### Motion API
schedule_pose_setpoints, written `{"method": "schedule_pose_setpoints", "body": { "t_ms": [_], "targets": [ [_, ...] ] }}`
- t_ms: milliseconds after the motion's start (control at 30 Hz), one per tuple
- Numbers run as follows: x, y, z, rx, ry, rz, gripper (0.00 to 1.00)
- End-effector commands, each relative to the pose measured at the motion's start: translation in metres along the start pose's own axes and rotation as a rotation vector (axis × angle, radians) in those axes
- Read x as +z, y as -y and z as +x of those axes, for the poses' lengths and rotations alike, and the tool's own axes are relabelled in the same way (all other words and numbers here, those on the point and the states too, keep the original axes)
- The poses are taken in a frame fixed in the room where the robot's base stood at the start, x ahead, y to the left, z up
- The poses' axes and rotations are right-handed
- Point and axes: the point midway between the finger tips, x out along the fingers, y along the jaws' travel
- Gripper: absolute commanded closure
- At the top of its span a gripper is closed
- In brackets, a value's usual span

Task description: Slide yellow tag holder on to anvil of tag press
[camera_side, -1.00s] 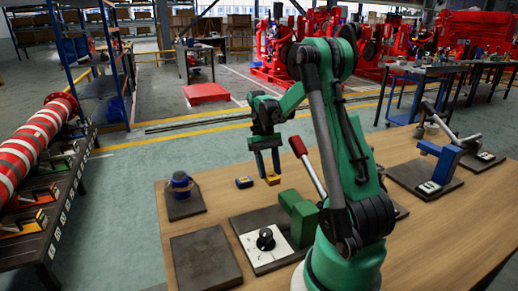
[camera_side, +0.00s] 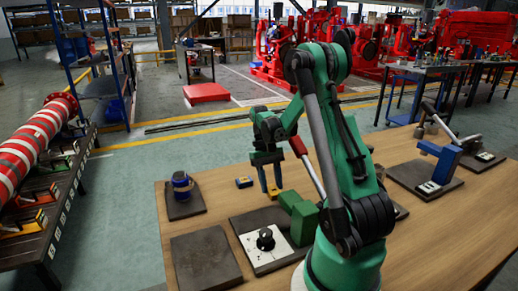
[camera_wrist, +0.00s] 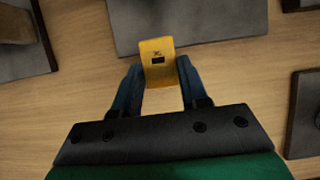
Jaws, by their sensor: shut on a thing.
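The yellow tag holder (camera_wrist: 157,62) is clamped between the two blue fingers of my gripper (camera_wrist: 158,80) in the wrist view. A small dark mark shows on its face. In the side view my gripper (camera_side: 270,185) points down, with the yellow holder (camera_side: 274,192) at its fingertips, behind the green press. The green press (camera_side: 297,212) has a red-handled lever (camera_side: 299,146) and stands on a dark base plate (camera_side: 240,217). A round black piece (camera_side: 265,239) sits on a white plate in front of it. I cannot tell which part is the anvil.
A small blue-and-yellow block (camera_side: 244,182) lies on the table left of my gripper. An empty dark plate (camera_side: 205,258) lies at the front left. A blue press (camera_side: 440,162) stands at the right.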

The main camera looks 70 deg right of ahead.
Motion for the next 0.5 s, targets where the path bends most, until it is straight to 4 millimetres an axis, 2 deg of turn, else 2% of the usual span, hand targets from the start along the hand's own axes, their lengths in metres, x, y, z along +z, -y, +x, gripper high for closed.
{"method": "schedule_pose_setpoints", "body": {
  "t_ms": [267,500],
  "targets": [
    [0.004,0.000,0.018,0.000,0.000,0.000,0.91],
    [0.019,0.000,0.025,0.000,0.000,0.000,0.91]
  ]
}}
